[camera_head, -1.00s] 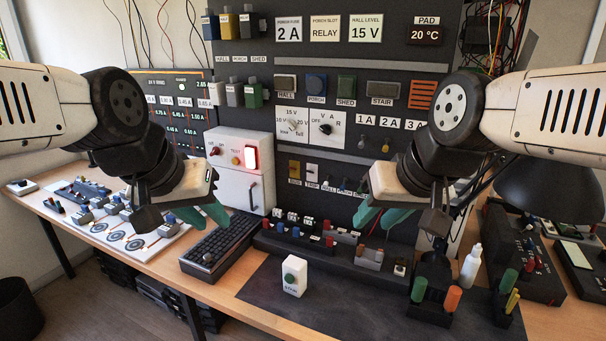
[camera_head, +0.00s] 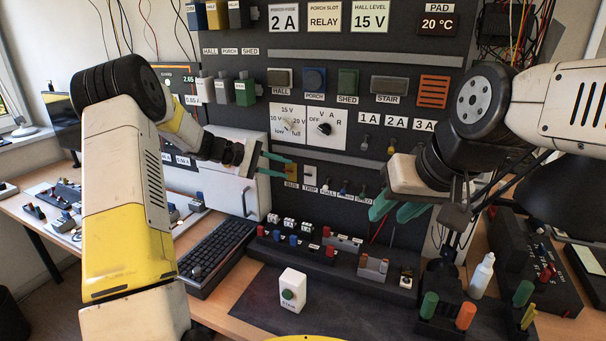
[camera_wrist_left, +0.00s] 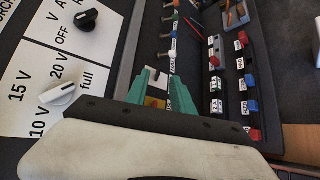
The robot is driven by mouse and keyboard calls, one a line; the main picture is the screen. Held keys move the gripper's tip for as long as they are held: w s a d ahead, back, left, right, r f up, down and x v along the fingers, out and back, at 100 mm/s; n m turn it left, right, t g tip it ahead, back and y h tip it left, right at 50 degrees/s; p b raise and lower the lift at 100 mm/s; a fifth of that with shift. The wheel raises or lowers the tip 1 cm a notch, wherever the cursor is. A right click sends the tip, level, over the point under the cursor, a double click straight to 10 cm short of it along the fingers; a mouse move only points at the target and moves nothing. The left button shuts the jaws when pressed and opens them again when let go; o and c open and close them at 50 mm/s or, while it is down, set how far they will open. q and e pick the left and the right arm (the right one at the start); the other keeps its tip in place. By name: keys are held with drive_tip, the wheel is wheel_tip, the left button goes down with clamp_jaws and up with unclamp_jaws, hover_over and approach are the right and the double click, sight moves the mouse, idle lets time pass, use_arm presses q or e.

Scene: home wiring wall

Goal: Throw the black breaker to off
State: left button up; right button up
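My left gripper (camera_head: 277,165) is at the lower part of the dark wall panel, at the yellow plate (camera_head: 292,169) labelled BUS. In the left wrist view its teal fingers (camera_wrist_left: 160,88) are apart, with the yellow plate and a small red part showing between them. Whether they touch it I cannot tell. A white plate labelled TRIP (camera_head: 310,174) is just right of it. A black block (camera_head: 239,15) sits at the upper left beside a yellow and a blue one; I cannot tell whether it is the black breaker. My right gripper (camera_head: 396,211) is open and empty in front of the panel.
Small levers labelled HALL, PORCH and SHED (camera_head: 345,187) are right of TRIP. A keyboard (camera_head: 215,256), a white button box (camera_head: 292,291) and a console with coloured switches (camera_head: 330,250) stand below on the table.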

use_arm(q)
drive_tip(key=shift+n+t, duration=0.3)
drive_tip(key=x, duration=0.5)
drive_tip(key=w+x, duration=0.1)
drive_tip(key=x, duration=0.2)
drive_tip(key=shift+w+a+f, duration=0.2)
drive_tip(key=shift+f, duration=0.2)
drive_tip(key=shift+c, duration=0.2)
drive_tip(key=shift+h, duration=0.3)
clamp_jaws()
